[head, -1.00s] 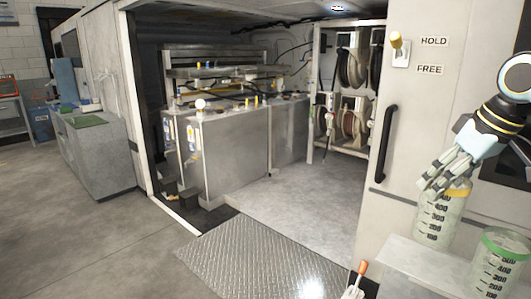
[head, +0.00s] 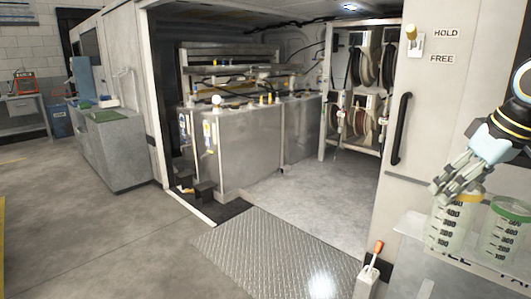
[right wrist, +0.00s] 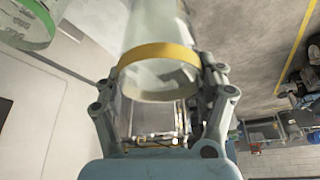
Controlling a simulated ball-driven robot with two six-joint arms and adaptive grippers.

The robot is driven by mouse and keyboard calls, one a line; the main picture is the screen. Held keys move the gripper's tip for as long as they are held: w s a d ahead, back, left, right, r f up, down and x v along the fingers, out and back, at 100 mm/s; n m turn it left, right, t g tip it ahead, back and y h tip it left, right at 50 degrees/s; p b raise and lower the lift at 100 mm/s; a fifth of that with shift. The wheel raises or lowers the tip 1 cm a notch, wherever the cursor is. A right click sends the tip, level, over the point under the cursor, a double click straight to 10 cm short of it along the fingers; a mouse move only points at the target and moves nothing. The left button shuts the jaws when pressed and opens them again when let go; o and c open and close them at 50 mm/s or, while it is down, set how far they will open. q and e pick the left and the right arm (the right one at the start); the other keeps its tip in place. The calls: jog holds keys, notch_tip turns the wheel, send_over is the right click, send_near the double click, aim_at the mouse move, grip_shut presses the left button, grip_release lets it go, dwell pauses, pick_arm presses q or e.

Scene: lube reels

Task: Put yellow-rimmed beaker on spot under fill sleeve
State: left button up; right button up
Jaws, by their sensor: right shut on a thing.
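The yellow-rimmed beaker (head: 448,230) is a clear, graduated cup at the right of the head view, upright at the pale shelf. I cannot tell whether its base touches the shelf. My right gripper (head: 450,190) is at its rim, shut on it. In the right wrist view the beaker's yellow rim (right wrist: 160,54) sits between the two fingers of the gripper (right wrist: 165,95). I cannot make out the fill sleeve or the spot under it. My left gripper is not in view.
A green-rimmed beaker (head: 507,235) stands close to the right of the yellow-rimmed one on the pale shelf (head: 408,226). An orange-handled lever (head: 376,250) stands left of the shelf. Hose reels (head: 362,115) and metal tanks (head: 235,145) are inside the bay. The tread-plate ramp (head: 270,260) is clear.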

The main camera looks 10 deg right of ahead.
aim_at(441, 246)
notch_tip(441, 246, down, 14)
jog(key=b, duration=1.2)
jog(key=shift+s+a+b, duration=0.1)
jog(key=shift+s+b, duration=0.05)
jog(key=shift+b, duration=0.25)
jog(key=shift+r, duration=0.15)
